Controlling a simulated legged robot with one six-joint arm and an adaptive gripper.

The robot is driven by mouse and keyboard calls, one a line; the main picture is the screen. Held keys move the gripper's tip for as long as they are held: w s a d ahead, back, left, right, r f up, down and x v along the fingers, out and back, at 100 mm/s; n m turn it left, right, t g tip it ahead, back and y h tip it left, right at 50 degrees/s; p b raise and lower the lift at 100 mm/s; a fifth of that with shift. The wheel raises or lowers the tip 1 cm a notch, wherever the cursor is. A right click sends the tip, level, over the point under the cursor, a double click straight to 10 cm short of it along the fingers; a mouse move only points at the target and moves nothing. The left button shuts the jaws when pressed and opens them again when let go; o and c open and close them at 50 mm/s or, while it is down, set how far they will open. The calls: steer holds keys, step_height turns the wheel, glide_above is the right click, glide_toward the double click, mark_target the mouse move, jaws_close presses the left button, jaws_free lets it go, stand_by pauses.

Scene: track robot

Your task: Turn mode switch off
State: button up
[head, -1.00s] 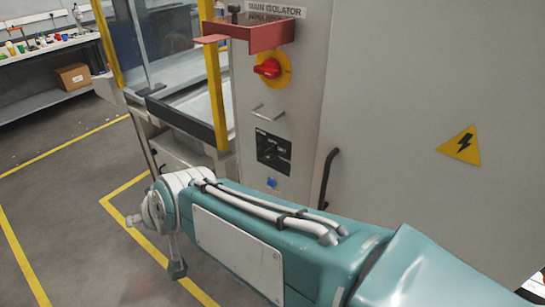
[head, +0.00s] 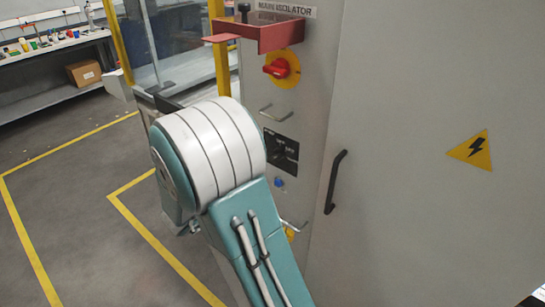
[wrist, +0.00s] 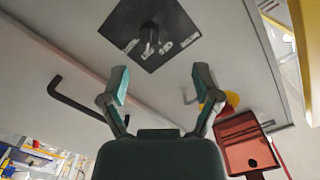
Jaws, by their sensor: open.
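The mode switch is a black plate (head: 281,150) with a dark knob and white labels on the grey cabinet front, partly behind my arm's edge in the head view. In the wrist view the mode switch plate (wrist: 150,32) is at the top, with its knob (wrist: 149,38) sticking out. The knob's exact setting is too small to tell. My gripper (wrist: 161,82) is open and empty in the wrist view. Its two fingers point toward the panel, apart from the plate and on either side below it. My gripper is hidden behind my arm in the head view.
A red bracket (head: 268,35) juts out above the red main isolator knob (head: 277,69) on its yellow disc. A small metal handle (head: 279,115) sits between isolator and switch. A blue button (head: 279,182) is below. A black door handle (head: 335,181) is to the right.

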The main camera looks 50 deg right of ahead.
mark_target(277, 155)
steer(key=shift+m+g+h, duration=0.3)
steer(key=shift+m+g, duration=0.1)
steer(key=shift+g, duration=0.3)
steer(key=d, duration=0.7)
steer(key=s+d, duration=0.1)
steer(key=d, duration=0.3)
steer(key=shift+s+f, duration=0.1)
steer(key=shift+f, duration=0.1)
jaws_close()
